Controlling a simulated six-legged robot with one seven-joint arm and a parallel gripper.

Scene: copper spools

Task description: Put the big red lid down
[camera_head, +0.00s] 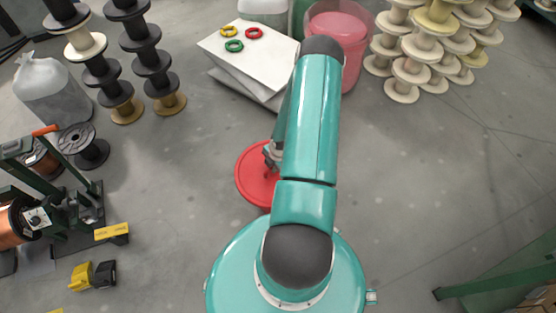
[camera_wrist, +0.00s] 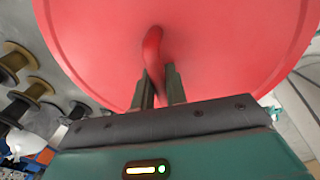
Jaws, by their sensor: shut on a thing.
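The big red lid (camera_head: 252,176) is a round red disc in the middle of the head view, in front of my base and partly hidden behind my arm. In the wrist view the lid (camera_wrist: 230,40) fills most of the picture, with a curved red handle (camera_wrist: 153,55) standing out from its face. My gripper (camera_wrist: 160,85) is shut on that handle, one dark finger on each side. In the head view my gripper (camera_head: 270,155) is mostly hidden by the arm. I cannot tell whether the lid touches the floor.
A pink-red barrel (camera_head: 352,80) stands behind my arm, beside a white stack (camera_head: 260,60) with small colored rings. Black spools (camera_head: 100,72) and pale spools (camera_head: 408,65) stand farther out. A green rack (camera_head: 75,195) is at left. Grey floor (camera_head: 430,180) at right is clear.

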